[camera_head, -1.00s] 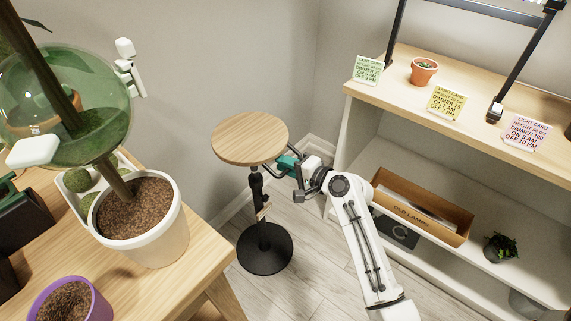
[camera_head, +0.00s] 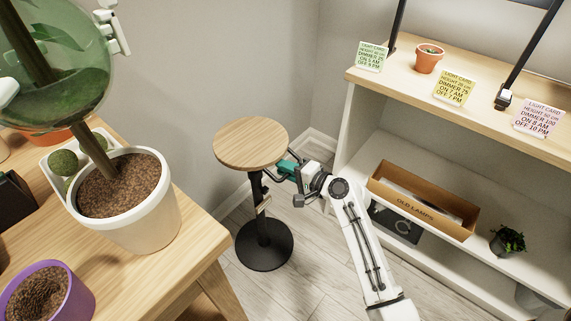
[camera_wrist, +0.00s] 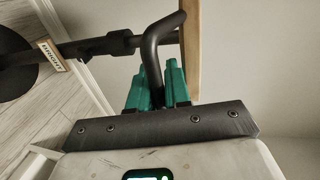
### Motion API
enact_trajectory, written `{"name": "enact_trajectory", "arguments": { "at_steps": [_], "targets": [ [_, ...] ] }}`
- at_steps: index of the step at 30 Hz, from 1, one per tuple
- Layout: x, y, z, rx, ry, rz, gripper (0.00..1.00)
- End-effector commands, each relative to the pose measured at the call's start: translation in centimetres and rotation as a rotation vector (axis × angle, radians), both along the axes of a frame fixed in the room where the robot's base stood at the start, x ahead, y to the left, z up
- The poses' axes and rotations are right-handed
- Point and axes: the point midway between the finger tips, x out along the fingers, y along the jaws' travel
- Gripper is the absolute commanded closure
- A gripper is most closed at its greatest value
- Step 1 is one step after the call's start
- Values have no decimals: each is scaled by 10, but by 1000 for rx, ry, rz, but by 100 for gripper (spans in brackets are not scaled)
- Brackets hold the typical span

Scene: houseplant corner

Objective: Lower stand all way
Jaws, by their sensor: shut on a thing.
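The stand has a round wooden top (camera_head: 250,143), a black column (camera_head: 257,190) and a round black base (camera_head: 264,245) on the floor. In the wrist view, a bent black handle (camera_wrist: 152,48) comes off the column beside the top's wooden edge (camera_wrist: 190,50). My gripper (camera_head: 287,170) is at the right side of the stand, just below the top. Its teal fingers (camera_wrist: 157,88) are shut on the handle, one on each side of it. A small tag reading "BRIGHT" (camera_wrist: 50,56) sits by the column.
A wooden table with a white pot (camera_head: 130,205) and a purple pot (camera_head: 45,295) stands at left. A shelf with light cards (camera_head: 454,87), a terracotta pot (camera_head: 428,60) and an "OLD LAMPS" box (camera_head: 421,215) is at right. Floor (camera_head: 300,270) around the base looks clear.

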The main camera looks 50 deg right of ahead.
Motion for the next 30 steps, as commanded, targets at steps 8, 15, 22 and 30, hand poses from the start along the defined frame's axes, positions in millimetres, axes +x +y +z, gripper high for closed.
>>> {"name": "enact_trajectory", "arguments": {
  "at_steps": [8,15,22,30],
  "targets": [
    [-1,0,-63,2,3,1,100],
    [0,0,-86,0,2,0,100],
    [0,0,-85,0,1,0,100],
    [0,0,-85,0,0,0,77]
  ]
}}
